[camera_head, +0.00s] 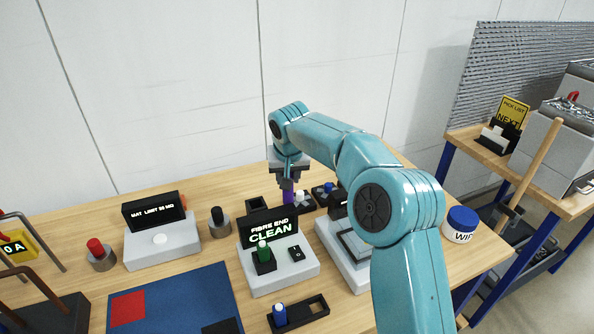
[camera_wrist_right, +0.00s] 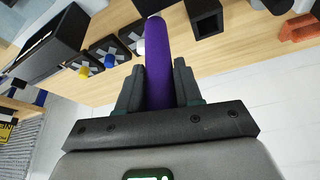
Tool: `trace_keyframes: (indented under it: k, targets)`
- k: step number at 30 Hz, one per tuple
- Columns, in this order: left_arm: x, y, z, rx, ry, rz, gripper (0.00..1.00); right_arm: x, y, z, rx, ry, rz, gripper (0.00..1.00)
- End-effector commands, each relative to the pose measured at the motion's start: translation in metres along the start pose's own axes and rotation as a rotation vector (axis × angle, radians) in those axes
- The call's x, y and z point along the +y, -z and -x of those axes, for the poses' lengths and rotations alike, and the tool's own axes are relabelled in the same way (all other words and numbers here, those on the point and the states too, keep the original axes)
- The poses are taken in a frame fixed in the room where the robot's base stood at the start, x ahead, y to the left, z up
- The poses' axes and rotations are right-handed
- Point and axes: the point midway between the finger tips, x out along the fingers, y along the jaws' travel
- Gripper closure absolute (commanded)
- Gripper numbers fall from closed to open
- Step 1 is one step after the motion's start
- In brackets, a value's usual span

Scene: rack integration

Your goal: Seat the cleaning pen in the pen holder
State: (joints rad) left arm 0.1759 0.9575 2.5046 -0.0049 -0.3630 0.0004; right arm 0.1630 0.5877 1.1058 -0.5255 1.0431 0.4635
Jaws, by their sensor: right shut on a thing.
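The purple cleaning pen (camera_head: 288,196) is held by my right gripper (camera_head: 289,178) over the back of the wooden table. In the right wrist view the pen (camera_wrist_right: 158,62) stands out lengthwise between the two dark fingers of the gripper (camera_wrist_right: 158,85), which are shut on it. A black, square, open-topped box (camera_head: 257,205) that looks like the pen holder stands just left of the pen, behind the clean station. It shows in the right wrist view (camera_wrist_right: 205,18) to the right of the pen's far end, apart from it. My left gripper is not in view.
The "FIBRE END CLEAN" station (camera_head: 277,268) stands in front of the pen. Small black trays with white and blue caps (camera_head: 322,192) lie to its right. A wipes tub (camera_head: 461,226) is at the right edge. A blue mat (camera_head: 185,300) lies front left.

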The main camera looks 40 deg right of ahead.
Motion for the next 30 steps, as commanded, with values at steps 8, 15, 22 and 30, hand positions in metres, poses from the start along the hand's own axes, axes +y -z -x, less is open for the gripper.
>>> trace_keyframes:
  k: [8, 15, 22, 30]
  targets:
    - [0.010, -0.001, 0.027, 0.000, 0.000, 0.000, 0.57, -0.022, 0.013, 0.000, 0.000, 0.000, 0.002, 0.97]
    - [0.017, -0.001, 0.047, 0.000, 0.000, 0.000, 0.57, -0.039, 0.022, -0.004, 0.000, 0.000, 0.000, 0.97]
    - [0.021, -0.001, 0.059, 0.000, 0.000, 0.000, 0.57, -0.057, 0.032, -0.009, 0.001, 0.001, 0.000, 0.97]
    - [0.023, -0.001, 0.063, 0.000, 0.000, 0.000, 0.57, -0.077, 0.043, -0.018, 0.003, -0.001, 0.000, 0.97]
